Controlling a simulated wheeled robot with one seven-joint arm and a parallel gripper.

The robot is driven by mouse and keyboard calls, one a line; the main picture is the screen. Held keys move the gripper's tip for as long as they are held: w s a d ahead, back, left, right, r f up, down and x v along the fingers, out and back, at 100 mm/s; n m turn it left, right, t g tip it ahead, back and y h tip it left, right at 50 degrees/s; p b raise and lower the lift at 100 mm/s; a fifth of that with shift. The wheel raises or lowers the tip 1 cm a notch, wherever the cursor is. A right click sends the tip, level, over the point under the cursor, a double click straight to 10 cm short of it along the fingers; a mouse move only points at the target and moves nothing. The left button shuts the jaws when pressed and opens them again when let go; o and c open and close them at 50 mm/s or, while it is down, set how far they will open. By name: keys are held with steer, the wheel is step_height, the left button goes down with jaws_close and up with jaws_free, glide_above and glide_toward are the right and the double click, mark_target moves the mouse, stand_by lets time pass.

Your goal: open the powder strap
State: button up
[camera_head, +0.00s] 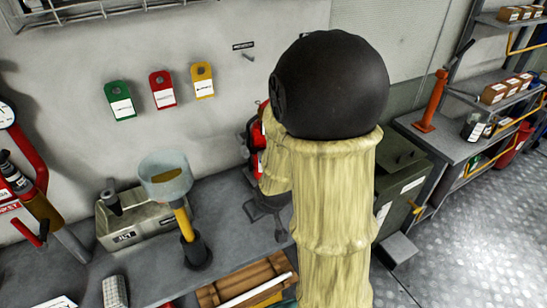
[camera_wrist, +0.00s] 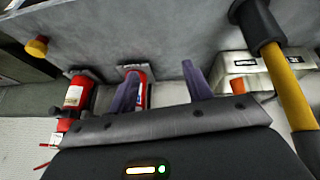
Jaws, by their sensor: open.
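My gripper (camera_wrist: 159,70) is open and empty in the wrist view, its two dark purple fingers apart. A red extinguisher-like cylinder with a pale label (camera_wrist: 138,92) shows behind the left finger, which partly covers it. Another red cylinder with a white label (camera_wrist: 75,95) stands left of it. I cannot tell which one is the powder extinguisher, and no strap can be made out. In the head view, a bit of red equipment (camera_head: 256,152) shows beside my arm, which hides most of it. My gripper is hidden there.
On the grey bench (camera_head: 222,235) stand a labelled grey box (camera_head: 135,225) and a cup on a yellow handle (camera_head: 165,175). A wooden crate (camera_head: 240,278) is near the front. Red, green and yellow tags (camera_head: 162,90) hang on the wall. Open floor (camera_head: 470,220) lies right.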

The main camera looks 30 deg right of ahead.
steer(key=w+d+f+n+t+y+p, duration=0.2)
steer(key=w+d+f+t, duration=0.35)
steer(key=d+t, duration=0.25)
steer(key=s+d+r+t, duration=0.1)
steer(key=s+d+m+t+h, duration=0.1)
steer(key=t, duration=0.1)
steer(key=s+d+r+t, duration=0.1)
steer(key=d, duration=0.1)
steer(key=shift+r+m+h, duration=0.35)
steer(key=shift+m+h, duration=0.05)
steer(key=shift+d+f, duration=0.1)
steer(key=shift+d, duration=0.05)
steer(key=w+b, duration=0.6)
steer(key=w, duration=1.1)
steer(key=shift+w+b, duration=0.2)
steer(key=shift+b, duration=0.1)
steer(key=shift+s, duration=0.1)
